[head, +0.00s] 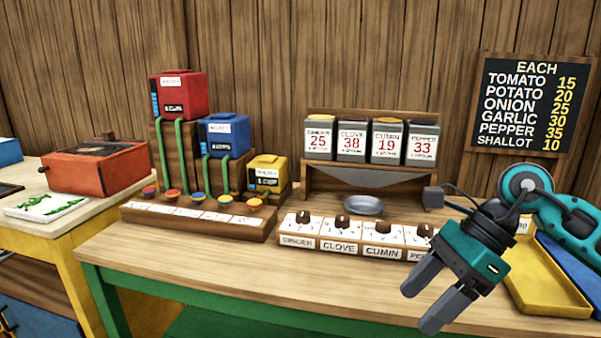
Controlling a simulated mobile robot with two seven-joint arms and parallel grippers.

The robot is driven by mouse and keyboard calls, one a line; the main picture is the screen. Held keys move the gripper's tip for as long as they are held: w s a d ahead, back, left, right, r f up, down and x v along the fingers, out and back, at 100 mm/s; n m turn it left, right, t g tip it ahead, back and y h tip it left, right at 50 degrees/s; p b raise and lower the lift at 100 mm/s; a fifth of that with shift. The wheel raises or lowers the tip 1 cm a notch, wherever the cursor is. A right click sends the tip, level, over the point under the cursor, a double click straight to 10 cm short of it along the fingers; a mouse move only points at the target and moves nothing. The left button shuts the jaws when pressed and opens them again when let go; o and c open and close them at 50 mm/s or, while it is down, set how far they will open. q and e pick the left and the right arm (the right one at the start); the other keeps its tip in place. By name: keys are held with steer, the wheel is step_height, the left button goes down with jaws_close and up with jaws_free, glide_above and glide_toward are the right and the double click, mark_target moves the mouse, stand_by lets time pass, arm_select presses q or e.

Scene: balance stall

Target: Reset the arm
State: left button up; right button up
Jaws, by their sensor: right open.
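My right gripper (437,301) hangs over the front right of the wooden table, its teal body tilted and its two grey fingers pointing down and left. The fingers are apart with nothing between them. My right arm (570,220) comes in from the right edge. The gripper covers the right end of the row of labelled knobs and part of the yellow tray. My left gripper is not in the head view.
A spice dispenser (370,175) with a metal bowl (363,205) stands behind the knob row (340,247). A stepped stand with red, blue and yellow boxes (223,135) is to the left. A yellow tray (545,285) lies at right. The front tabletop (260,285) is clear.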

steer(key=s+a+r+m+t+y+p, duration=0.15)
steer(key=a+m+t+y, duration=0.25)
steer(key=a+m+y, duration=0.9)
steer(key=w+d+f+m+t+h+p, duration=0.1)
steer(key=d+f+m+t+h, duration=0.5)
steer(key=m, duration=0.9)
steer(key=d+f+m+t+h+p, duration=0.1)
steer(key=d+f+m+t+h, duration=0.1)
steer(key=f+m+t+h, duration=0.9)
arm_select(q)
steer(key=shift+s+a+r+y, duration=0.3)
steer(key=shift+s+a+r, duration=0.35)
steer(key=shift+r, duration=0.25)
arm_select(e)
steer(key=s+d+f+m+g+h, duration=0.1)
steer(key=s+d+f+m+g, duration=0.1)
steer(key=s+f+m+g, duration=0.7)
step_height(320, 180, down, 2)
steer(key=shift+s+f+m+g, duration=0.3)
steer(key=shift+s+m, duration=0.55)
steer(key=shift+m, duration=0.25)
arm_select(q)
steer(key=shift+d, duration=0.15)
arm_select(e)
steer(key=shift+d+r, duration=0.1)
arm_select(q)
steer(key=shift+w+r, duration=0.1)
